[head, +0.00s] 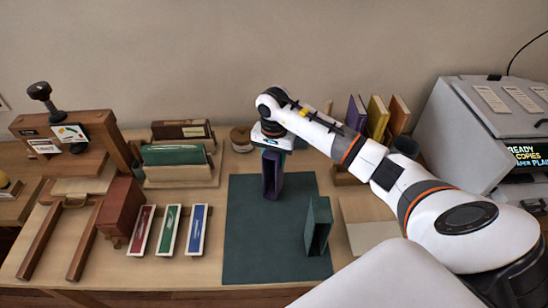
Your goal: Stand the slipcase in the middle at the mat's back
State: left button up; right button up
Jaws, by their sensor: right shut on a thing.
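The purple slipcase (272,180) is upright at the middle of the dark green mat's (255,250) back edge. My right gripper (272,152) is above it, pointing down, and is shut on its top. The gripper hides part of the slipcase's top, and I cannot tell whether its base touches the mat. A green open-sided case or bookend (318,226) stands on the mat's right side, apart from the slipcase. My left gripper is not in view.
Three books (168,230) lie in trays left of the mat. A wooden rack with a green book (175,155) is behind them. A wooden press (75,185) stands far left. Coloured books (378,117) stand behind my right arm. The mat's front left is clear.

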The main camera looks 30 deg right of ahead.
jog(key=o, duration=1.2)
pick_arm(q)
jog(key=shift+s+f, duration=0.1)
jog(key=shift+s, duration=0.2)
pick_arm(e)
jog(key=shift+o, duration=0.2)
pick_arm(q)
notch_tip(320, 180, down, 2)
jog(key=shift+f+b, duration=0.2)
jog(key=shift+b, duration=0.9)
pick_arm(e)
notch_tip(320, 180, up, 12)
jog(key=shift+r, duration=0.1)
